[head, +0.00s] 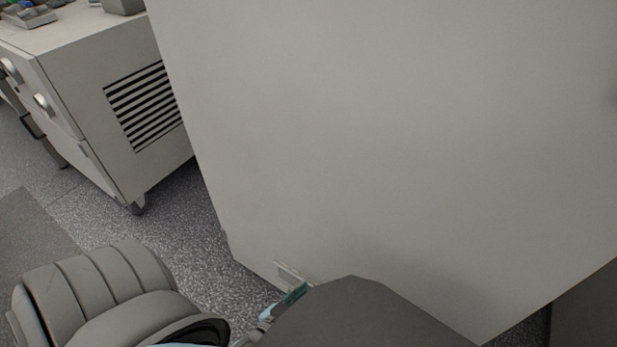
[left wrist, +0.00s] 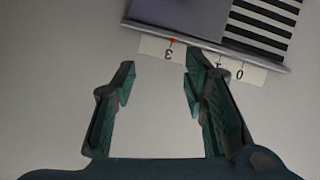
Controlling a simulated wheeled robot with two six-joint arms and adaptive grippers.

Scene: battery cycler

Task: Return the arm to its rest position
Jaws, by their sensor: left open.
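My left gripper (head: 290,300) shows only partly at the bottom of the head view, as a small teal finger piece beside the lower edge of a large pale panel. The rest of it is hidden behind a dark shape. In the left wrist view the left gripper (left wrist: 160,75) is open, with two teal-padded fingers apart and nothing between them. The right finger's tip appears close to a label strip (left wrist: 155,48) with upside-down digits; I cannot tell whether they touch. My right gripper is not in view.
The large pale panel (head: 400,130) fills most of the head view. A wheeled cabinet (head: 85,95) with a slotted vent stands at the left. Speckled floor (head: 185,225) is clear between them. A grey ledge (left wrist: 145,27) and dark slots (left wrist: 262,25) lie beyond the fingers.

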